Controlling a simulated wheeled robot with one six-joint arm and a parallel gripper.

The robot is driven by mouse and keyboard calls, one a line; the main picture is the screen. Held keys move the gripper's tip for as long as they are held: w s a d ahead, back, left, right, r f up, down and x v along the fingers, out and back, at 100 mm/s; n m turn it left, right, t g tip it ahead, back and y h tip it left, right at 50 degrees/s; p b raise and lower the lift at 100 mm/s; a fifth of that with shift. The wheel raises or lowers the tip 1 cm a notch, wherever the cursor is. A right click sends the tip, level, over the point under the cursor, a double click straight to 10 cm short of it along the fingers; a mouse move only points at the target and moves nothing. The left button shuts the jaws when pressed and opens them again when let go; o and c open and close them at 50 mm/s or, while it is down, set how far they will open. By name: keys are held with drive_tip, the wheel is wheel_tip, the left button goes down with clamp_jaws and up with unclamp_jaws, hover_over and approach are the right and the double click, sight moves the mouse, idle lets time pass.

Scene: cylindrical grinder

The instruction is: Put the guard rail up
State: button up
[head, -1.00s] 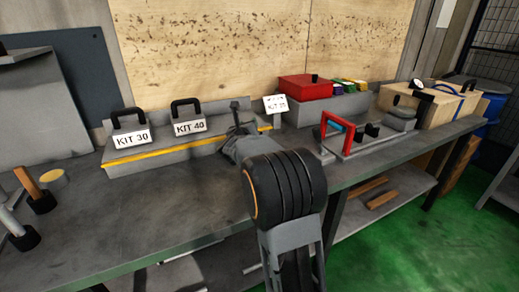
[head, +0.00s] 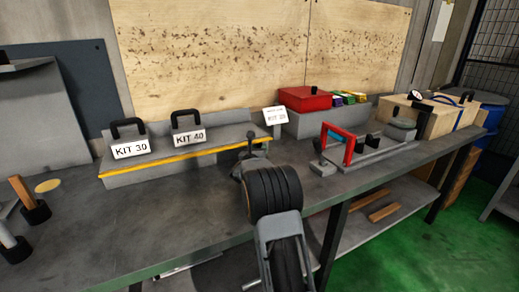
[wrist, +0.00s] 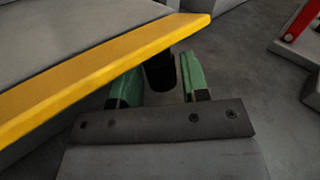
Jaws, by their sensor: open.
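The yellow guard rail (head: 170,163) runs along the front edge of the low grey stand, and its right end shows close up in the wrist view (wrist: 120,65). It looks lowered, lying along the edge. A black cylindrical grip (wrist: 160,72) shows just under the rail near its end. My gripper (wrist: 162,82) is open, its two green-padded fingers on either side of the black grip in the picture. I cannot tell whether they touch it. In the head view my gripper (head: 246,160) is in front of the stand's right part, and my arm hides its fingertips.
A red box (head: 305,99) and a fixture with a red frame (head: 348,147) are to the right. Hammers (head: 30,200) are at the left. The bench front is clear.

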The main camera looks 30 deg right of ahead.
drive_tip(key=shift+w+d, duration=0.4)
drive_tip(key=shift+d, duration=0.15)
drive_tip(key=c, duration=0.6)
drive_tip(key=shift+r, duration=0.1)
drive_tip(key=shift+c, duration=0.2)
drive_tip(key=shift+r+p, duration=0.1)
drive_tip(key=shift+p, duration=0.2)
